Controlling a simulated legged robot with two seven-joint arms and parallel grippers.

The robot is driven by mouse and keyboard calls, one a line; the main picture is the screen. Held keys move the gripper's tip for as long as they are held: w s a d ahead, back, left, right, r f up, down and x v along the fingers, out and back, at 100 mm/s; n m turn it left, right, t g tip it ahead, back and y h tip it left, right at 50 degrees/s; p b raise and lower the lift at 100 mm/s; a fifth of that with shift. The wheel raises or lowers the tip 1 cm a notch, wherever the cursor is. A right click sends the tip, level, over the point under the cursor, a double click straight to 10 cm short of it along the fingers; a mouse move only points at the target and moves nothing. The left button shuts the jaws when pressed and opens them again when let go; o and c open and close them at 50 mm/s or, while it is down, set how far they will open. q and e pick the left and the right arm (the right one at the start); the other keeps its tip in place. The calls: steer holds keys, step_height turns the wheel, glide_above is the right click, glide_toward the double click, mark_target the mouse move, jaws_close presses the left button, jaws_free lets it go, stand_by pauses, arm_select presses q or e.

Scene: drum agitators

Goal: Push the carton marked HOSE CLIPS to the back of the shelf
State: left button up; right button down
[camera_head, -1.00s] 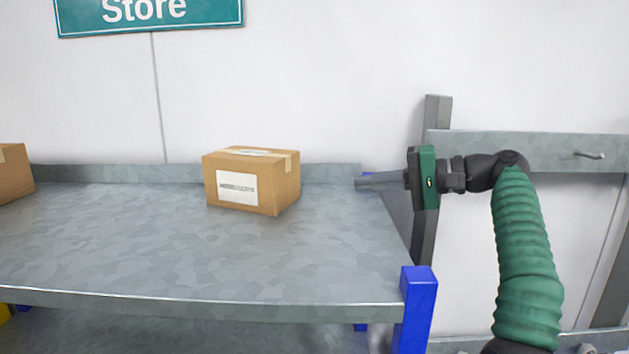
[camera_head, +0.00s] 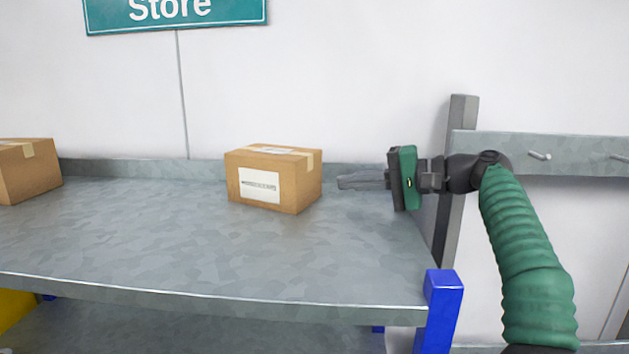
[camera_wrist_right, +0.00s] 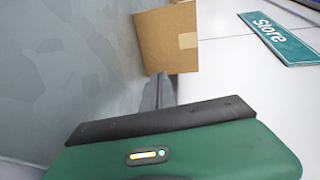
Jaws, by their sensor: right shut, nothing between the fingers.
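A brown carton (camera_head: 273,180) with a white label sits upright near the back of the grey metal shelf (camera_head: 230,255). Its label print is too blurred to read. A gap of bare shelf shows between it and the raised back edge. My right gripper (camera_head: 342,182) is shut and empty, just right of the carton and apart from it, with its fingers pointing left. In the right wrist view the carton (camera_wrist_right: 167,40) stands ahead of the finger tips (camera_wrist_right: 160,82). My left gripper is not in view.
Another carton (camera_head: 28,170) stands at the shelf's left end. A raised lip (camera_head: 130,169) runs along the back, below a green Store sign (camera_head: 175,12). A blue post (camera_head: 441,310) stands at the front right corner. The front of the shelf is clear.

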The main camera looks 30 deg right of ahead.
mark_target(316, 180)
steer(key=shift+w+a, duration=1.05)
steer(key=shift+a, duration=0.35)
steer(key=shift+w+a, duration=1.05)
steer(key=shift+a, duration=0.3)
steer(key=s+d, duration=0.4)
steer(key=d, duration=0.1)
steer(key=s+d, duration=0.1)
steer(key=d, duration=0.2)
steer(key=shift+s+d, duration=0.15)
steer(key=shift+s, duration=0.25)
